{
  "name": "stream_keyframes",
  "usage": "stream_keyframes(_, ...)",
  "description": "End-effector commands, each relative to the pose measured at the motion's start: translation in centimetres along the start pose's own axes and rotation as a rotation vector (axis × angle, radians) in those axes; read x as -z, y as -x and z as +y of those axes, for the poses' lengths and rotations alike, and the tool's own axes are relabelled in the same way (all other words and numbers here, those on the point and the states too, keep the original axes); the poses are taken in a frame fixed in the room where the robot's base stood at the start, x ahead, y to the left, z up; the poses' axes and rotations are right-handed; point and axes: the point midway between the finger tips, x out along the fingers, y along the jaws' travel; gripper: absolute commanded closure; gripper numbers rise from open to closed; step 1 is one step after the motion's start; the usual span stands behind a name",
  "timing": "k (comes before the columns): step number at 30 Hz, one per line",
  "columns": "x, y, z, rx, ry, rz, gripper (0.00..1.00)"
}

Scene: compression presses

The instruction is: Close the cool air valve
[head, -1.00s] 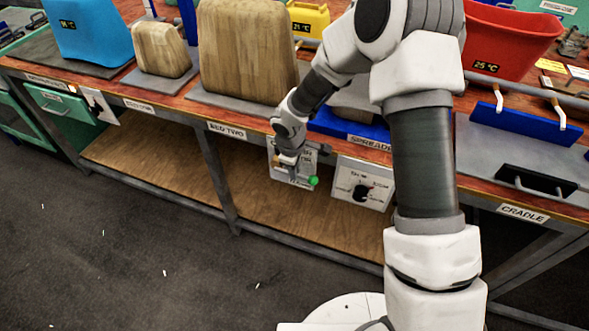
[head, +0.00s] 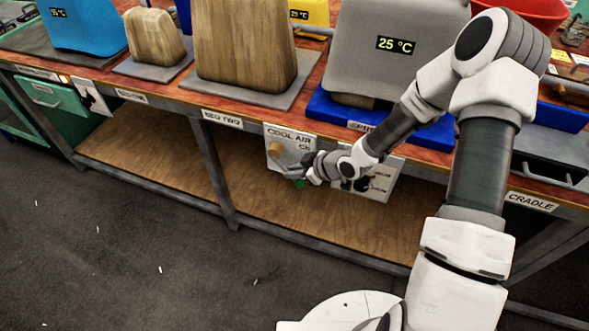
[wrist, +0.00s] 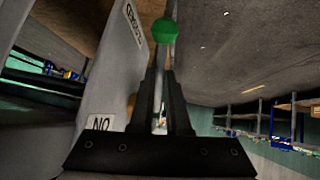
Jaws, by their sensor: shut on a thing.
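The cool air valve is on a pale panel (head: 277,133) marked "COOL AIR", hanging below the table's front edge. It has a brass hub (head: 274,149) and a grey lever ending in a green ball (head: 299,183). The lever slants down and right from the hub, below the "ON" label at the panel's right. My gripper (head: 301,172) reaches in from the right and is shut on the lever near the ball. In the wrist view the green ball (wrist: 165,30) shows just past the fingertips (wrist: 165,75). The fingers hide most of the lever.
A dial panel (head: 382,181) hangs just right, partly behind my arm. Above stand a grey block reading 25 °C (head: 398,70) on a blue base (head: 328,112), and a wooden block (head: 245,45). The wooden lower shelf (head: 270,215) is empty below the panel.

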Motion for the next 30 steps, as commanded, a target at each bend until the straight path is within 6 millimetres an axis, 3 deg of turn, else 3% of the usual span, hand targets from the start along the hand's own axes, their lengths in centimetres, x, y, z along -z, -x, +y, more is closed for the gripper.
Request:
stream_keyframes(5,-1.0,-1.5,-0.3,-0.001,-0.040,0.166,1.00)
stream_keyframes(18,-1.1,-4.2,-0.8,0.000,-0.109,0.546,1.00)
stream_keyframes(30,-0.4,-5.2,-1.0,0.001,-0.145,0.732,1.00)
